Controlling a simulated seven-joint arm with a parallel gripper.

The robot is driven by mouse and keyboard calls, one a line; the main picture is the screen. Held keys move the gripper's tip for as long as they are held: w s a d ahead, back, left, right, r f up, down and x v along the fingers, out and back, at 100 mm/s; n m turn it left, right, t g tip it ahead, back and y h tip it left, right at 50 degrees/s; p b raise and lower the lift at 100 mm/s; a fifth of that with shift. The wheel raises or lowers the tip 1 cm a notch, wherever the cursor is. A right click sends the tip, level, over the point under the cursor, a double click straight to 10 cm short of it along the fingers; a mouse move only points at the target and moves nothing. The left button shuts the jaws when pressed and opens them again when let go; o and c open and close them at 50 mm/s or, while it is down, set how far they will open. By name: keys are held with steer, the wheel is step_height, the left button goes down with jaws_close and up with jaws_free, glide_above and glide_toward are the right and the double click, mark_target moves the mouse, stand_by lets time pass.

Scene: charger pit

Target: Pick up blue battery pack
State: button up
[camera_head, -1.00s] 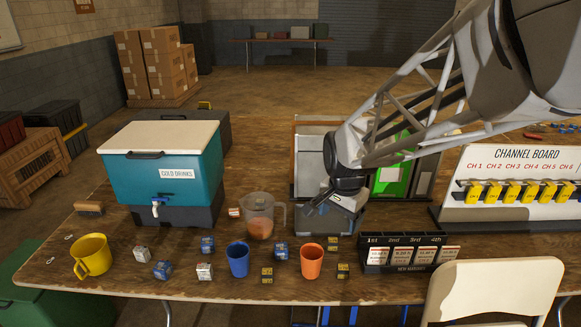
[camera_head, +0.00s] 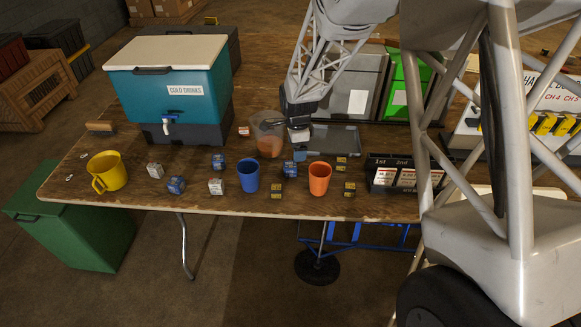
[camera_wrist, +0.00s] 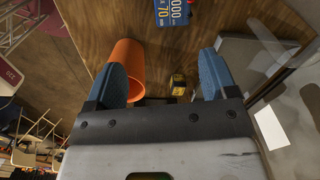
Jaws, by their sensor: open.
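Several small packs lie on the wooden table. A blue battery pack (camera_head: 290,168) lies between the blue cup and the orange cup. Other blue packs are left of the blue cup (camera_head: 218,161) and further left near the front edge (camera_head: 176,184). My gripper (camera_head: 300,155) hangs low just behind the pack by the orange cup. In the wrist view my gripper (camera_wrist: 163,64) is open, its blue fingers spread and empty. A blue pack with white print (camera_wrist: 172,12) shows at the top edge beyond the fingers, partly cut off.
The orange cup (camera_head: 319,178) stands close to my gripper and also shows beside one finger in the wrist view (camera_wrist: 128,58). The blue cup (camera_head: 248,175) and clear jug (camera_head: 268,135) are left. A grey tray (camera_head: 335,142) is behind. Yellow-black packs (camera_head: 277,187) lie near the front edge.

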mark_target(290, 164)
steer(key=shift+m, duration=0.5)
steer(key=f, duration=0.1)
steer(key=w+a+f, duration=0.1)
steer(key=a+f, duration=0.1)
steer(key=f, duration=0.1)
steer(key=shift+w+a, duration=0.1)
steer(key=shift+w, duration=0.2)
steer(key=shift+f, duration=1.25)
steer(key=shift+f, duration=0.15)
steer(key=shift+f, duration=2.45)
steer(key=c, duration=1.1)
